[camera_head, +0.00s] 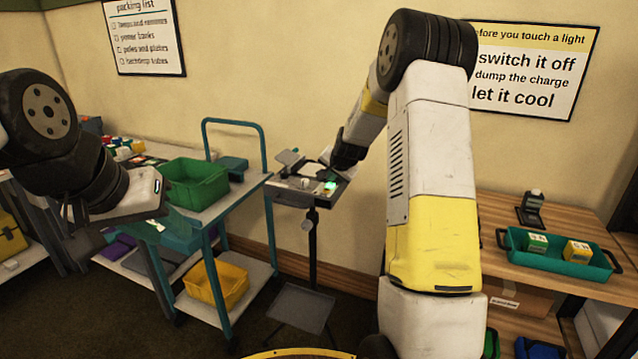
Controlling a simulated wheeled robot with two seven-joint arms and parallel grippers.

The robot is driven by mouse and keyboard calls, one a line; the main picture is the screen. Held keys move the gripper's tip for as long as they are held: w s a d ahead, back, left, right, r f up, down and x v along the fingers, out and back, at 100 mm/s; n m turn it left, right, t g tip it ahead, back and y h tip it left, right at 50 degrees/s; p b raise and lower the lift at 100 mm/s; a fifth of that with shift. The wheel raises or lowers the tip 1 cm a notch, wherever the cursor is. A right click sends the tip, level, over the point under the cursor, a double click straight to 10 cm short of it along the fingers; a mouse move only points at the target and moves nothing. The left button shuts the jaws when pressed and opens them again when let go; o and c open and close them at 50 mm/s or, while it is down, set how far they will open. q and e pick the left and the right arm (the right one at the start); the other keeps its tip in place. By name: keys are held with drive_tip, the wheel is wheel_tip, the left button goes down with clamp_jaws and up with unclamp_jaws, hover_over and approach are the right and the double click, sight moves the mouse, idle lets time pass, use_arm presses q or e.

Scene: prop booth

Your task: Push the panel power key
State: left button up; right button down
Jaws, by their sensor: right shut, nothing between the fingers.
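The panel (292,196) is a small dark, tilted tray-like top on a thin black stand, with several small parts on it. A bright green spot (330,186), which looks like a lit key, shows at its right side. I cannot read any marking on it. My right gripper (336,168) is shut and empty, its dark tip just above the panel's right part, close to the green spot. I cannot tell whether it touches. My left gripper (160,212) hangs over the cart at the left, well away from the panel; its fingers are not clear.
A teal-framed cart (262,182) with a green bin (192,182) and a yellow bin (216,284) stands left of the panel. A wooden table (488,215) with a teal tray (548,262) of small boxes is at the right. A wall sign (530,70) hangs behind.

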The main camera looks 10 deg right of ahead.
sight(331, 186)
drive_tip(key=shift+r, duration=0.1)
drive_tip(key=shift+r, duration=2.95)
drive_tip(key=c, duration=2.1)
unclamp_jaws()
